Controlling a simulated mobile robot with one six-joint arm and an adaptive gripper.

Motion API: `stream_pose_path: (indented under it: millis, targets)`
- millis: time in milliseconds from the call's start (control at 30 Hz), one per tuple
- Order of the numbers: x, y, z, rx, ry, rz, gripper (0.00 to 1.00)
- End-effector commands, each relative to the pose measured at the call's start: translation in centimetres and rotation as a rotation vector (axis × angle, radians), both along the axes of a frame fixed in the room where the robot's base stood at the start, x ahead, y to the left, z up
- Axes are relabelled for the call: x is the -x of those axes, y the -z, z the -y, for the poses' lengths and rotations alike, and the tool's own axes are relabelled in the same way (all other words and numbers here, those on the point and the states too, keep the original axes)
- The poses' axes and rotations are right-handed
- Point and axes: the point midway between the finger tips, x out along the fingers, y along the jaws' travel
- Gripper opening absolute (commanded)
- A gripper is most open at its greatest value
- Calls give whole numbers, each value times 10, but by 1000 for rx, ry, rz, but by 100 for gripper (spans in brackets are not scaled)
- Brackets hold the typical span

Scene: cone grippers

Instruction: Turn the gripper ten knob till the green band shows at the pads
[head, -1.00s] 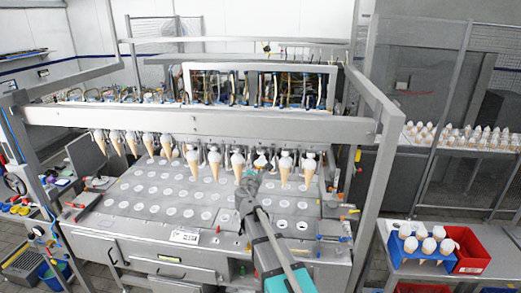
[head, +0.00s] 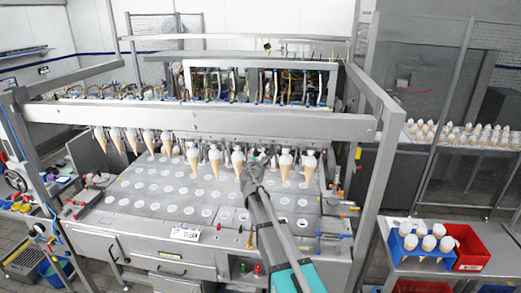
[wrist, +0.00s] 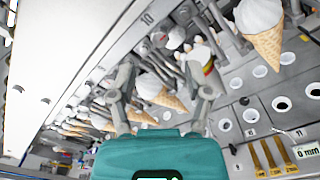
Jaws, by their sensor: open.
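In the wrist view the number 10 plate (wrist: 147,18) is on the pale beam at the top. Below it and to the right is a pale lobed knob (wrist: 198,48) with a band at its lower edge. The band shows red and yellow; I cannot make out green on it. My gripper (wrist: 165,80) is open, its fingers apart, with the knob just beyond the right finger and not between the pads. In the head view my gripper (head: 254,162) reaches into the row of hanging cones and hides the knob's place.
A filled cone (wrist: 262,35) hangs to the right of the knob, and another cone (wrist: 152,88) shows between my fingers, farther back. The holed steel table (head: 150,208) lies below. A steel beam (head: 200,120) runs above the row.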

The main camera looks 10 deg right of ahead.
Motion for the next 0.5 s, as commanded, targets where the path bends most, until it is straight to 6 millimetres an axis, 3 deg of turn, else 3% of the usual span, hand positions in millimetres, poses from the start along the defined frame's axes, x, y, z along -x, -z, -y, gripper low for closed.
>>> stream_pose_path:
  millis: [33,200,500]
  targets:
    - [-12,0,3,0,1,0,64]
    - [-35,0,11,0,3,0,64]
    - [-57,0,18,0,1,0,64]
